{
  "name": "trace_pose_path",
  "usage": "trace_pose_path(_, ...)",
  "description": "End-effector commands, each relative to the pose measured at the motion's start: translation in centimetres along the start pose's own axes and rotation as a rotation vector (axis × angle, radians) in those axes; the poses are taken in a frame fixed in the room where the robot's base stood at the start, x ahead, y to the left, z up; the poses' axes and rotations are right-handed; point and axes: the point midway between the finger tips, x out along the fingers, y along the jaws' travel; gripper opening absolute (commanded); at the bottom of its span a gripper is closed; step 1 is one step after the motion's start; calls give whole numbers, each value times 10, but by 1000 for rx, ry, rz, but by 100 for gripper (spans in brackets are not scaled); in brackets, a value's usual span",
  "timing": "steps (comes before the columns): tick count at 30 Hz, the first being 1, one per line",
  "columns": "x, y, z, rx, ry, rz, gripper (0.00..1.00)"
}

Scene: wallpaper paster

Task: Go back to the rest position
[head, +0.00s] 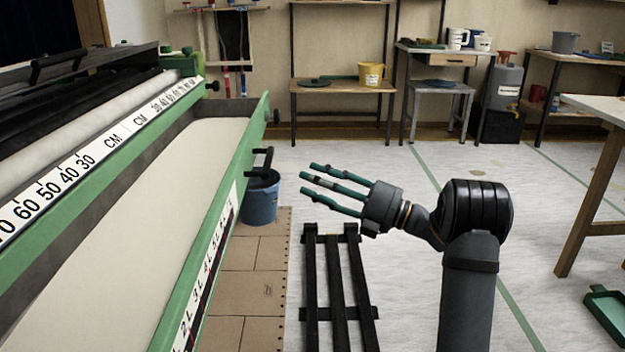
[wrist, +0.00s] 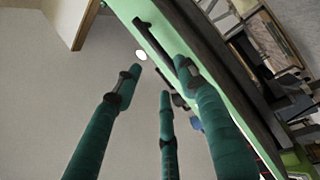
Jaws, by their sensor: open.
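My gripper (head: 338,188) shows in the middle of the head view, at the end of my dark grey arm. Its slim green fingers are spread apart and point left toward the paster. Nothing is between them. In the wrist view the gripper (wrist: 150,95) also has its fingers spread and empty.
The long paster trough (head: 130,220) lies along the left. A blue bucket (head: 261,200) stands on the floor beside it. A black slatted rack (head: 338,290) lies below my gripper. A wooden table (head: 595,175) and a green tray (head: 606,312) are at the right.

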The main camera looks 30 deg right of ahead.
Motion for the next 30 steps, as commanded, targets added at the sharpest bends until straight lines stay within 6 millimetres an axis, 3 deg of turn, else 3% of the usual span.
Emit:
trace_pose_path(8,16,0,-1,0,4,0,41)
trace_pose_path(21,98,0,-1,-1,4,1,41)
trace_pose_path(27,122,0,0,-1,1,1,41)
trace_pose_path(30,121,2,3,-2,-14,2,41)
